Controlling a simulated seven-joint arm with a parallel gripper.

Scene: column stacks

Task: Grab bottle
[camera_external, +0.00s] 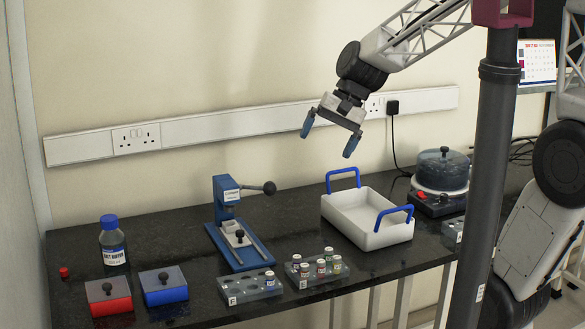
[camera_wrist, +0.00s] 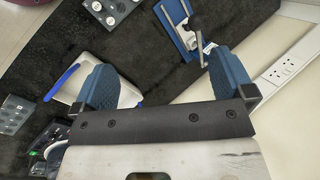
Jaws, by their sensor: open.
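A dark bottle (camera_external: 113,250) with a blue cap and a white label reading "salt buffer" stands upright at the left end of the black bench in the external view. The bottle cannot be made out in the wrist view. My gripper (camera_external: 331,132) is open and empty, high above the bench near the wall, well to the right of the bottle. Its two blue fingers also show spread wide in the wrist view (camera_wrist: 168,85), with nothing between them close up.
A red box (camera_external: 110,303) and a blue box (camera_external: 164,292) with black knobs sit in front of the bottle. A blue press (camera_external: 226,195) with a lever stands between bottle and gripper. A white tray (camera_external: 377,239) with blue handles, vial racks (camera_external: 250,292) and a round machine (camera_external: 440,170) lie rightward.

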